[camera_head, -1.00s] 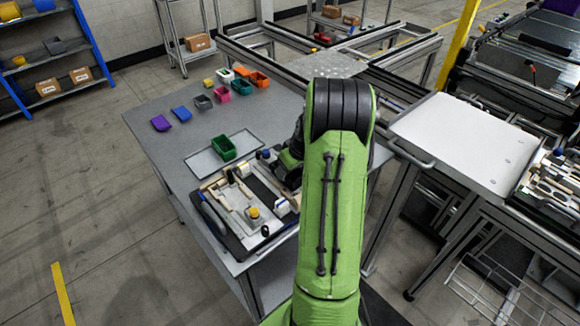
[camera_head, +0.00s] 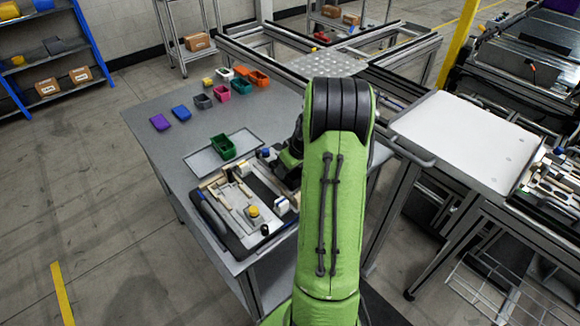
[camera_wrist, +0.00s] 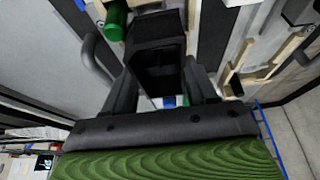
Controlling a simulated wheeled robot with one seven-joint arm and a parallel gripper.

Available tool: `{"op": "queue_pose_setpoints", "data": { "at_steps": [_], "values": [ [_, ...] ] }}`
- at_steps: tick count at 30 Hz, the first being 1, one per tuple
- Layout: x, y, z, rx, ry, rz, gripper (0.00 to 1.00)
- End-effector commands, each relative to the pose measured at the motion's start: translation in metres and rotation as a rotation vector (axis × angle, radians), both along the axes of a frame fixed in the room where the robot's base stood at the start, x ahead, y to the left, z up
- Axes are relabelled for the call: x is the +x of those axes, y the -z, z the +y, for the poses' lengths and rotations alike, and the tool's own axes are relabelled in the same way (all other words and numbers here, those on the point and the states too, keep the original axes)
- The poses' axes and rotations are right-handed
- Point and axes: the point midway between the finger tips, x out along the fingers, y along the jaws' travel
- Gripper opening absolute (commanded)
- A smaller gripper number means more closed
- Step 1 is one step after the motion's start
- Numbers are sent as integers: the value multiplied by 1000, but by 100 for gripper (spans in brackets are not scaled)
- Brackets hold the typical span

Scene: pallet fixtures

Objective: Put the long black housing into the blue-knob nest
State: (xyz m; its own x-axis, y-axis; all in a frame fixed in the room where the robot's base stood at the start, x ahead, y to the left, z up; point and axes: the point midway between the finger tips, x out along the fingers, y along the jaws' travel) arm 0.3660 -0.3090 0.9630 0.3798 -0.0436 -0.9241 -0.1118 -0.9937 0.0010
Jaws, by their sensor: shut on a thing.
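My gripper (camera_wrist: 160,82) is shut on the long black housing (camera_wrist: 158,42), an open, hollow dark box between its two fingers in the wrist view. In the head view my arm hides the housing and the fingertips; only the dark wrist shows above the right side of the fixture board (camera_head: 211,222). A small blue spot (camera_wrist: 168,101) shows below the housing in the wrist view. The nest's own outline is mostly hidden, and contact with the housing cannot be told.
A yellow knob (camera_head: 253,210) and white blocks stand on the board. A green bin (camera_head: 222,147) sits on a flat tray (camera_head: 200,163) behind it. Several coloured bins line the table's far side. A green cylinder (camera_wrist: 115,20) is close to the housing in the wrist view.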

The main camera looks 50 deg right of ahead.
Motion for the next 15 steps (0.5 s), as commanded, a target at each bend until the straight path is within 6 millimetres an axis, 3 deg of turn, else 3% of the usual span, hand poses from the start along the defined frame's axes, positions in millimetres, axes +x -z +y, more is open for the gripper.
{"op": "queue_pose_setpoints", "data": {
  "at_steps": [15],
  "values": [
    [0, 17, 0, 0, 0, 0, 23]
  ]
}}
